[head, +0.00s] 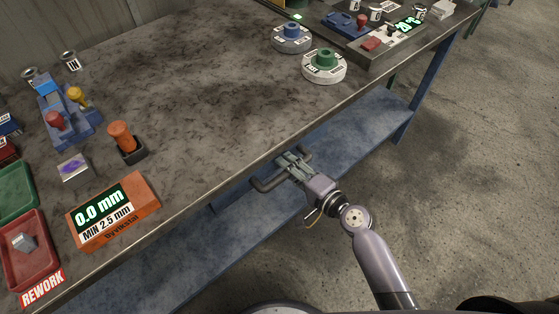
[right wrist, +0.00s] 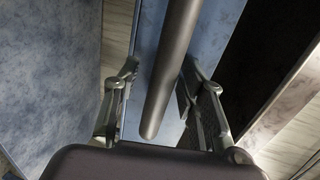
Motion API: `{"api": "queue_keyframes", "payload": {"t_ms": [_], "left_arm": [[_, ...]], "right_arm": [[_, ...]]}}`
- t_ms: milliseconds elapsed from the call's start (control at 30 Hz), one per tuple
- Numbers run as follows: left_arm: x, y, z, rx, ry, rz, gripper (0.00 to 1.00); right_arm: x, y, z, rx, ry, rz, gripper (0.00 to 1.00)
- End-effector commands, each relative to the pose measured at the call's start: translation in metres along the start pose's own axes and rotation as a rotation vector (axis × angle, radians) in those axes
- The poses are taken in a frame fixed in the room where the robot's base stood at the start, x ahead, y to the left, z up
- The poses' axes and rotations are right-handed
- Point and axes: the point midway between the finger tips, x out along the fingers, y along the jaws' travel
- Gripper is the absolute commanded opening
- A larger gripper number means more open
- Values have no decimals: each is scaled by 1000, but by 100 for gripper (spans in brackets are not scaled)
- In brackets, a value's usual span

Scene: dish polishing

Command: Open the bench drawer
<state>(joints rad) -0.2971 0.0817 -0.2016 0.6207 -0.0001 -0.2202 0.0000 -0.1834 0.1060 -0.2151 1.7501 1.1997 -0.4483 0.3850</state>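The dark bar handle (head: 264,186) of the bench drawer juts out below the front edge of the bench (head: 215,190). My right gripper (head: 289,162) is at the handle, reaching in from the lower right. In the right wrist view the handle bar (right wrist: 171,70) runs between the two fingers of my right gripper (right wrist: 157,100). The fingers stand apart, with a visible gap between the bar and the left finger. The bar looks closer to the right finger; contact cannot be told. The drawer front is mostly hidden under the bench top. My left gripper is not in view.
A blue lower shelf (head: 200,255) runs under the bench. An orange gauge box (head: 113,210) and a red rework tray (head: 32,255) stand near the front edge at left. Round green (head: 324,66) and blue (head: 291,38) fixtures stand at right. Floor at right is clear.

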Motion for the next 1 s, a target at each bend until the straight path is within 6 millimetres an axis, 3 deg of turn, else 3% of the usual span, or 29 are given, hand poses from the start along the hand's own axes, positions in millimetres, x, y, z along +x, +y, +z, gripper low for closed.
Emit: {"api": "queue_keyframes", "payload": {"t_ms": [233, 800, 1000], "left_arm": [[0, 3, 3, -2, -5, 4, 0], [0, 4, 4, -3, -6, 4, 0], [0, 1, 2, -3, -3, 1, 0]], "right_arm": [[0, 0, 0, 0, 0, 1, 38], [0, 1, 0, 0, 1, 1, 0], [0, 1, 0, 0, 1, 1, 0]]}}
